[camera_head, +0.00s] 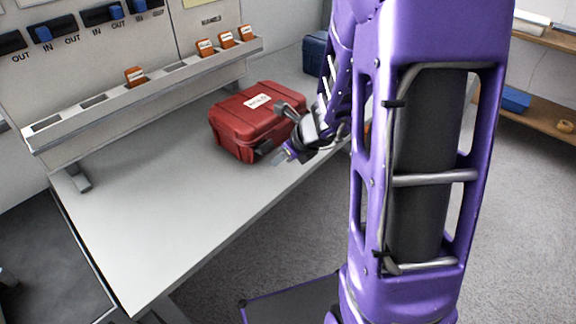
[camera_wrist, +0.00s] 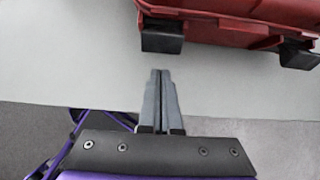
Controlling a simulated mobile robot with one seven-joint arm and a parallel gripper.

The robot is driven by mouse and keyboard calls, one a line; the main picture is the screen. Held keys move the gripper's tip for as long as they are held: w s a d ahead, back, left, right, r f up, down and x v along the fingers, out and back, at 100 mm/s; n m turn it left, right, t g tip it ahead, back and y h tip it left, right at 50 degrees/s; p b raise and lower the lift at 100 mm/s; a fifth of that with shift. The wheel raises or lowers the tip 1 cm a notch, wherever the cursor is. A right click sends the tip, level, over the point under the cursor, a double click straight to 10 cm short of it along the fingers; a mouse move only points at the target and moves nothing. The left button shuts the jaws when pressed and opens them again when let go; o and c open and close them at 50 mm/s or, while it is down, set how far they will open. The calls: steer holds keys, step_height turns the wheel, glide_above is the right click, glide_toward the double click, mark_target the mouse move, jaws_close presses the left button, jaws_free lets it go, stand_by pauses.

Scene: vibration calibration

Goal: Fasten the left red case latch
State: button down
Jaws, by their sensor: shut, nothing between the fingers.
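The red case (camera_head: 235,127) sits on the grey table with its lid down and a pale label on top. In the wrist view its front edge (camera_wrist: 235,30) runs along the top. The left latch (camera_wrist: 162,38), a black tab, juts out from that front edge; it also shows in the head view (camera_head: 263,147). A second black latch (camera_wrist: 299,54) is further right. I cannot tell whether either is fastened. My gripper (camera_wrist: 160,71) is shut and empty, its fingertips just short of the left latch and apart from it. In the head view my gripper (camera_head: 279,159) is beside the case's front.
The table (camera_head: 150,220) is clear to the left of the case. Its front edge runs below my gripper. A rack (camera_head: 150,92) with orange items stands behind. A dark blue case (camera_head: 315,55) is at the back right. My arm hides part of the table's right side.

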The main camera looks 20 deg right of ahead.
steer(key=shift+w+a+r, duration=0.25)
steer(key=shift+w+r, duration=0.2)
steer(key=shift+r, duration=0.2)
steer(key=shift+r+p, duration=0.3)
steer(key=shift+p, duration=0.5)
steer(key=shift+w+r+g+h+p, duration=0.15)
steer(key=shift+g+h+p, duration=0.35)
steer(key=shift+p, duration=0.85)
steer(key=shift+r+p, duration=0.15)
steer(key=shift+p, duration=0.55)
